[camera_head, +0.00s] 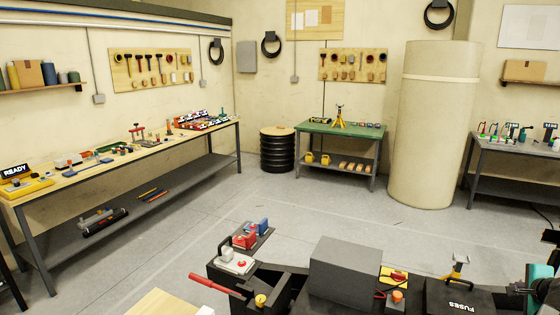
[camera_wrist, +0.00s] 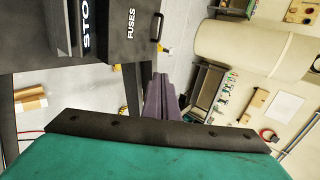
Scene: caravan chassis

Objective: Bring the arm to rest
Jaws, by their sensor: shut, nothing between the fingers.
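My gripper (camera_wrist: 160,98) shows in the wrist view as dark purple-grey fingers, pressed together and empty, beyond the black plate and teal body of my wrist. It points past a dark box marked FUSES (camera_wrist: 130,35), with open floor and the room's far side beyond. The fingers appear apart from the box. In the head view, teal and black parts of my arm show at the lower right edge, beside the FUSES box (camera_head: 460,298). The fingertips cannot be made out there.
A long workbench (camera_head: 75,180) lines the left wall. A green table (camera_head: 312,129) and a pale cylinder (camera_head: 428,135) stand behind. The mid floor (camera_head: 310,205) is clear.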

